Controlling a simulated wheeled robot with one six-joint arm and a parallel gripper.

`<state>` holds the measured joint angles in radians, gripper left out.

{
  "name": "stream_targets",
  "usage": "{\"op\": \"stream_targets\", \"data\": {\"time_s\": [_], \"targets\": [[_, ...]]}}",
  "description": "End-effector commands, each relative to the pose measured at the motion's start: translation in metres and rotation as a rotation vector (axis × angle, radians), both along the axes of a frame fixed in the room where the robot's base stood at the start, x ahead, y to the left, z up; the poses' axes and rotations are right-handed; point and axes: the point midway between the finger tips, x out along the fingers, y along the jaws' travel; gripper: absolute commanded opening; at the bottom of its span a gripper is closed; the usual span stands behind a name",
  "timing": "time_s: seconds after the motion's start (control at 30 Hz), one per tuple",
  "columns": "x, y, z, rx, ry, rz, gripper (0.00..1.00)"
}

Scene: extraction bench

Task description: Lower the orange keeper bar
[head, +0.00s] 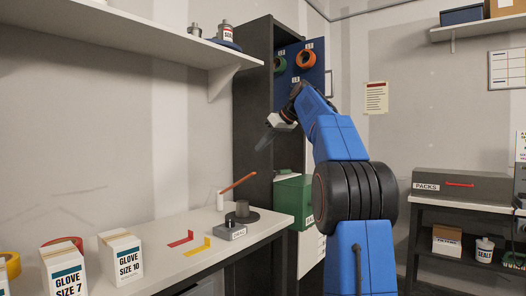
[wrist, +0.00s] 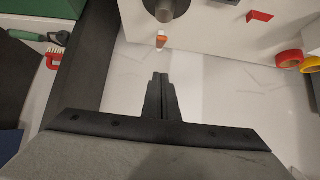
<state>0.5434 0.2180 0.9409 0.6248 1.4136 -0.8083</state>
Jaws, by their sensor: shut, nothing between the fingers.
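The orange keeper bar (head: 239,182) is raised at a slant, its low end at a small white post (head: 220,202) on the bench and its free end up to the right. Beneath it stands a grey cylinder (head: 242,207) on a dark round base. My gripper (head: 265,140) is above the bar, apart from it, in front of the dark cabinet. In the wrist view my gripper (wrist: 160,78) has its fingers together with nothing between them. The orange bar (wrist: 162,39) shows there only as a small orange piece beyond the fingertips, close to the grey cylinder (wrist: 165,10).
The tall dark cabinet (head: 252,100) and a green bin (head: 293,196) are behind.

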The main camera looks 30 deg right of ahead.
Motion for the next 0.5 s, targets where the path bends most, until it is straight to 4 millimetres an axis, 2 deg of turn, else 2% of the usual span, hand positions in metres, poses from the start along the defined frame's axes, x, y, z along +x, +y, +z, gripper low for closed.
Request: {"op": "stream_targets", "data": {"time_s": [0.43,0.47,0.5], "targets": [[0.055,0.020,-0.054,0.001,0.002,0.000,0.00],[0.058,0.021,-0.057,0.000,0.002,-0.001,0.00],[0.052,0.019,-0.061,0.000,0.001,-0.003,0.00]]}}
